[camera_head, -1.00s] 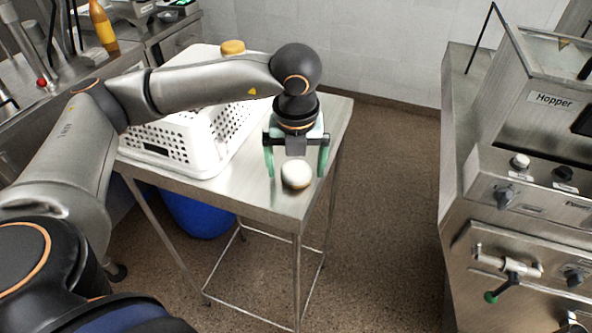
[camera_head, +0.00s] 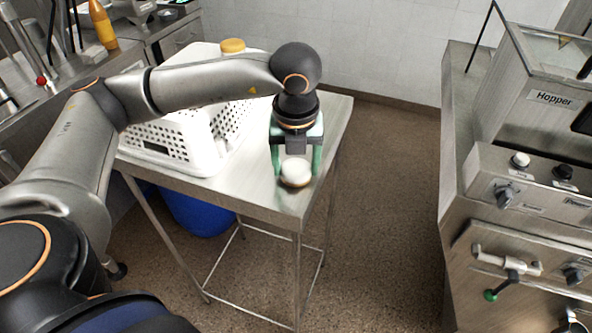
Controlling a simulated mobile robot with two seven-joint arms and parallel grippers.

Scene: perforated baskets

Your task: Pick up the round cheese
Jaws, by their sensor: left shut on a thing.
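The round cheese (camera_head: 295,173) is a small pale, white-topped round with a brownish side, at the front right corner of the steel table (camera_head: 249,190). My left gripper (camera_head: 297,170) comes down from above with its green fingers on either side of the cheese, shut on it. The cheese is at or very near the table top; I cannot tell whether it is lifted. My right gripper is not in view.
A white perforated basket (camera_head: 176,143) stands on the table left of the gripper, partly behind my arm. A yellow-topped item (camera_head: 232,46) shows at its back. A blue bin (camera_head: 197,212) is under the table. A steel machine (camera_head: 520,170) stands at the right, across clear floor.

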